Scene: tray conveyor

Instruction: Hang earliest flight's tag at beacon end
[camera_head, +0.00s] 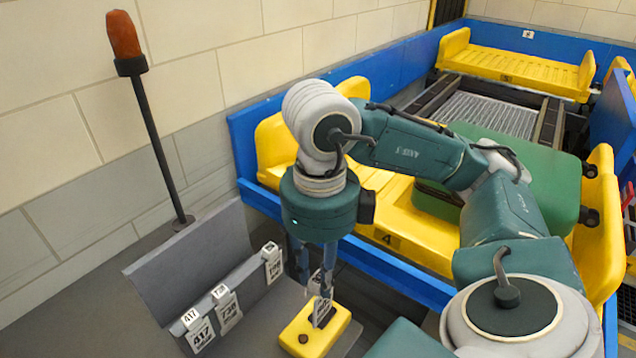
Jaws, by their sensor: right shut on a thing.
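My right gripper (318,292) points down at the lower middle, shut on a white tag (323,308). The tag's print is not readable, and it is right over a yellow block (298,342) with a dark top patch; I cannot tell whether they touch. White tags hang along the edge of a grey angled rack (190,262): one marked 417 (200,335) at the near end, one that looks like 73 and a letter or digit (228,308) beside it, and one hard to read (272,262) farther right. The orange-red beacon (123,36) tops a dark post behind the rack. My left gripper is out of view.
A blue-sided conveyor (238,130) runs behind the rack. A yellow tray (425,235) marked 4 holds a green suitcase (540,180). An empty yellow tray (515,68) is at the back. The rack has a free stretch between the middle and right tags.

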